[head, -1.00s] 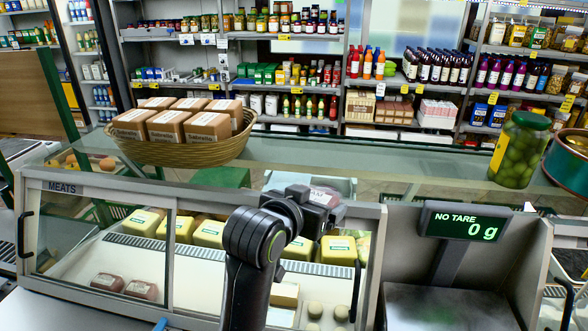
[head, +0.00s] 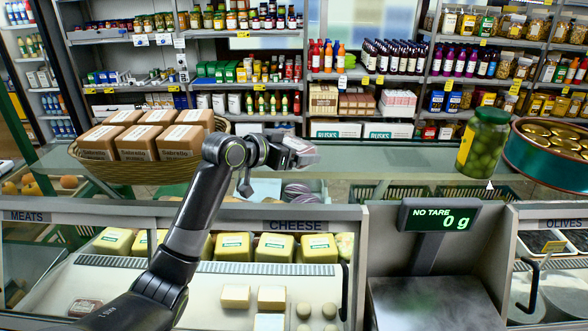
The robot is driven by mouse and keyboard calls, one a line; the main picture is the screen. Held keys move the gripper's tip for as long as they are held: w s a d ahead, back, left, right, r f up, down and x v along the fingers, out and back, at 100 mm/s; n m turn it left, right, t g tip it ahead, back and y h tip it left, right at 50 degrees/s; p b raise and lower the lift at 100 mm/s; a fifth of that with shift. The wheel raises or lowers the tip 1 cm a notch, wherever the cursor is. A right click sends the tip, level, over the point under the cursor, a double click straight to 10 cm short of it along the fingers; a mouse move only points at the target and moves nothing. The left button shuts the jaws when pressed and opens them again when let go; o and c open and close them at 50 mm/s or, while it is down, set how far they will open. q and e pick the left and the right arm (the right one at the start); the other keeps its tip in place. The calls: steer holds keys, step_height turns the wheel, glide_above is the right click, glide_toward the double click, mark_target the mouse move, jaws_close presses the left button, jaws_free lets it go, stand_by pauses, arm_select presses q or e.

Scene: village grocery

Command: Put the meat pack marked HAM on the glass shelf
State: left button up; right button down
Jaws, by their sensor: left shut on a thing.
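My left gripper (head: 272,153) is shut on a small pack (head: 299,148) with a pale label. The pack appears above the glass shelf (head: 390,158) on top of the counter. I cannot read its marking, and the gripper hides part of it. I cannot tell whether the pack touches the glass. Another dark red meat pack (head: 84,307) lies low in the display case, at the left of my arm. My right gripper is not in view.
A wicker basket (head: 112,181) of brown boxes stands on the shelf at left. A jar of green olives (head: 483,143) and a green round tub (head: 540,162) stand at right. The glass between gripper and jar looks clear. A scale display (head: 440,217) rises in front.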

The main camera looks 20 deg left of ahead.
mark_target(294, 181)
arm_select(q)
step_height(294, 181, down, 2)
steer(key=shift+d+f+p, duration=0.1)
steer(key=shift+f+p, duration=0.1)
steer(key=shift+p, duration=0.1)
step_height(294, 181, down, 3)
steer(key=shift+r+p, duration=0.1)
steer(key=shift+p, duration=0.35)
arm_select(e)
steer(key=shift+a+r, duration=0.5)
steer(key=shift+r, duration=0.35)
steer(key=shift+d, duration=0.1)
arm_select(q)
steer(key=shift+f, duration=0.3)
steer(key=o, duration=1)
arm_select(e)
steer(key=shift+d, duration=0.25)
arm_select(q)
steer(key=shift+r, duration=0.1)
